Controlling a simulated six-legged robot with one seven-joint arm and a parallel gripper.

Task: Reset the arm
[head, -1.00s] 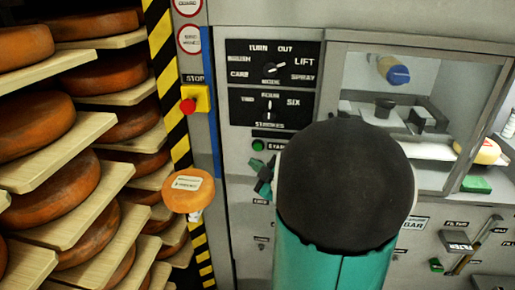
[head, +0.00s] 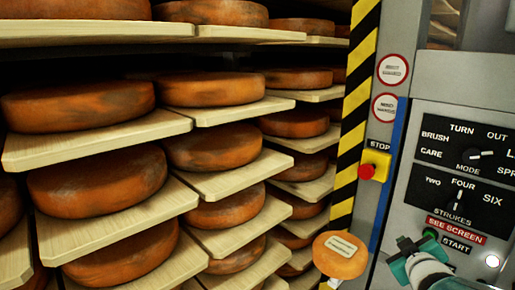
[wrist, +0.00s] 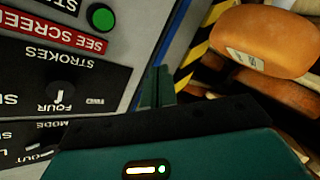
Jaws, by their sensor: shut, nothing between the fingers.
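My gripper (head: 408,250) is teal and shows at the lower right of the head view, in front of the machine's control panel (head: 462,165). It is close to the green start button (head: 430,234); whether it touches anything there cannot be told from the head view. In the wrist view the two teal fingers (wrist: 160,87) are together and empty, with the green button (wrist: 100,17) apart from them at the upper left. My pale forearm is cut off at the bottom of the head view.
Shelves with several orange cheese wheels (head: 98,185) fill the left. A small labelled orange cheese-like piece (head: 340,255) sticks out beside the striped post (head: 357,110), left of my gripper. A red stop button (head: 367,171) is above. A red sign (head: 456,230) reads "SEE SCREEN".

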